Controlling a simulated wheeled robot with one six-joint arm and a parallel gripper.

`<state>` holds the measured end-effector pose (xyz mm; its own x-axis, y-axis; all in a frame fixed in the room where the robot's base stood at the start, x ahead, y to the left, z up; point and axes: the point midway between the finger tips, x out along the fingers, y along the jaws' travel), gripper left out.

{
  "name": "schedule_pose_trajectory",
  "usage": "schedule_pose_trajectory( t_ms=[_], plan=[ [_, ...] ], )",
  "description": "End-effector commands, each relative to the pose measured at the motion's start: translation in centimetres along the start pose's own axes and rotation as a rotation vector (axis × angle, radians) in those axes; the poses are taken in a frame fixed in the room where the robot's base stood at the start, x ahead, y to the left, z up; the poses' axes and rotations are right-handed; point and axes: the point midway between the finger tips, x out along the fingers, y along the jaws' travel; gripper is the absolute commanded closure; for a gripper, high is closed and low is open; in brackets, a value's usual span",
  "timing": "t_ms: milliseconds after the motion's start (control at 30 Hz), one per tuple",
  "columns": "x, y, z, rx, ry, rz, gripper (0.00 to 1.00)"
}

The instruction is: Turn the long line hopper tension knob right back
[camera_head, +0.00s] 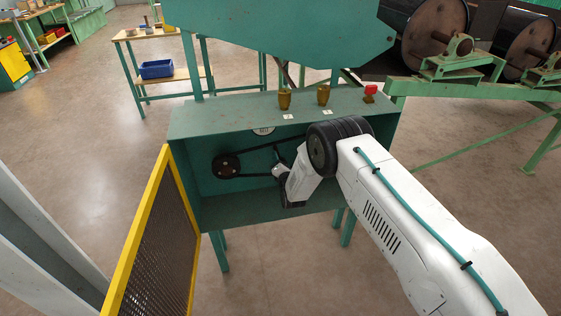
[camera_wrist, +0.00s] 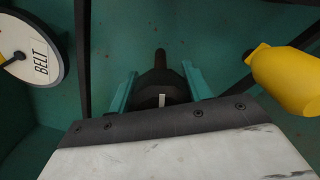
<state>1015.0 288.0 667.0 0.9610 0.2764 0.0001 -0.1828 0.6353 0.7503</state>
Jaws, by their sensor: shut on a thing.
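The dark tension knob (camera_wrist: 160,86) sits in the middle of the wrist view, with a short white mark on its near side and a dark stem beyond it. My gripper (camera_wrist: 159,76) has its two teal fingers on either side of the knob and is shut on it. In the head view my gripper (camera_head: 279,171) reaches into the open green hopper housing (camera_head: 190,120). My wrist hides most of the knob there, and I cannot make it out clearly.
A round BELT plate (camera_wrist: 30,48) is left of the knob, and a yellow part (camera_wrist: 284,78) is close on the right. A black pulley (camera_head: 226,166) carries a belt inside the housing. A yellow mesh guard (camera_head: 160,240) stands open at left. A red button (camera_head: 370,91) is on top.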

Motion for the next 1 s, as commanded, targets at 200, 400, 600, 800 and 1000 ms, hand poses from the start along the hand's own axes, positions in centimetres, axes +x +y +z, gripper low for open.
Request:
schedule_pose_trajectory(
  t_ms=[200, 400, 600, 800, 1000],
  plan=[
    [-0.2, -0.14, -0.24, -0.205, 0.005, -0.004, 0.74],
    [-0.2, -0.08, -0.26, -0.378, 0.005, -0.003, 0.74],
    [-0.2, -0.03, -0.28, -0.515, 0.005, -0.003, 0.74],
    [-0.2, -0.01, -0.29, -0.604, 0.006, -0.002, 0.74],
    [-0.2, 0.0, -0.29, -0.647, 0.006, -0.001, 0.74]
  ],
)
